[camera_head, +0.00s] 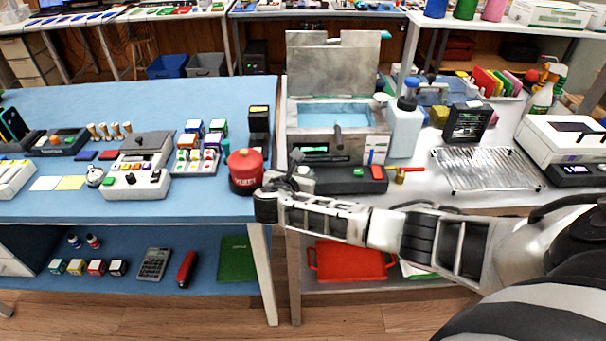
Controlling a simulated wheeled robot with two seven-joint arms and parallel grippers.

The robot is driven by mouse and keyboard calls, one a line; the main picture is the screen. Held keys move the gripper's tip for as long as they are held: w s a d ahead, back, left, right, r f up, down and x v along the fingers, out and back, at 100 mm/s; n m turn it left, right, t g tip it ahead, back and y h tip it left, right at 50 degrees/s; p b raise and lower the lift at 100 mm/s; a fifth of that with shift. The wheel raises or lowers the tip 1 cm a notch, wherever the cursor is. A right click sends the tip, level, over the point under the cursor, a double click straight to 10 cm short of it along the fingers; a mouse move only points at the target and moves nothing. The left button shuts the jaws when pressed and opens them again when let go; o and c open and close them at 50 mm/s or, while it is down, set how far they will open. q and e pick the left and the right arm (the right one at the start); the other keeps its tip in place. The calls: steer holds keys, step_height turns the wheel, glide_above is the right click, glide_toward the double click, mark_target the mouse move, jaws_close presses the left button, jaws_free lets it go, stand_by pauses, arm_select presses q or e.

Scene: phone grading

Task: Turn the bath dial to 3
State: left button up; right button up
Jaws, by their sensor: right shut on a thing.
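The bath (330,115) is a grey metal tank with its lid raised and pale blue liquid inside. A dark control base (345,182) with a small green display runs along its front. My right gripper (296,172) reaches in from the right to the left end of that base. It is shut at the bath dial, and a pale round part (306,179) shows beside the fingers. The fingers hide most of the dial, and its pointer and numbers cannot be read. My left gripper is out of view.
A red round-topped object (245,171) stands close left of my right wrist. A white bottle (405,128) is right of the bath, and a wire rack (487,168) lies farther right. The blue bench (60,205) is crowded at its middle.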

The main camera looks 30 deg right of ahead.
steer(key=shift+w+a+f+m+g+h+b, duration=0.1)
steer(key=shift+a+m+g+h+b, duration=0.15)
steer(key=shift+m+g, duration=0.2)
steer(key=shift+w+m+g+h+b, duration=0.1)
steer(key=shift+m+g+h+b, duration=0.05)
steer(key=shift+m+g+h, duration=0.25)
steer(key=shift+w+f+m+g+h+b, duration=0.15)
steer(key=shift+m+g+h+b, duration=0.2)
steer(key=shift+m+g+b, duration=0.5)
steer(key=shift+w+m+g+h+b, duration=0.15)
steer(key=shift+m+g+h+b, duration=0.15)
steer(key=shift+m+g+b, duration=0.55)
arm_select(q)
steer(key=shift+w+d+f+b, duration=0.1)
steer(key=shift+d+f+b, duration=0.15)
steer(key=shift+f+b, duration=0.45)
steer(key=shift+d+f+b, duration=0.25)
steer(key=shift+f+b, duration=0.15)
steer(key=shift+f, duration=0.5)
arm_select(e)
steer(key=shift+w+r+m+g, duration=0.1)
steer(key=shift+r+m+g, duration=0.15)
steer(key=shift+m+g, duration=0.7)
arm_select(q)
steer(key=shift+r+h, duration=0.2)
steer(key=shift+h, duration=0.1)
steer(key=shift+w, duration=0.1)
arm_select(e)
steer(key=shift+r, duration=0.1)
steer(key=o, duration=0.7)
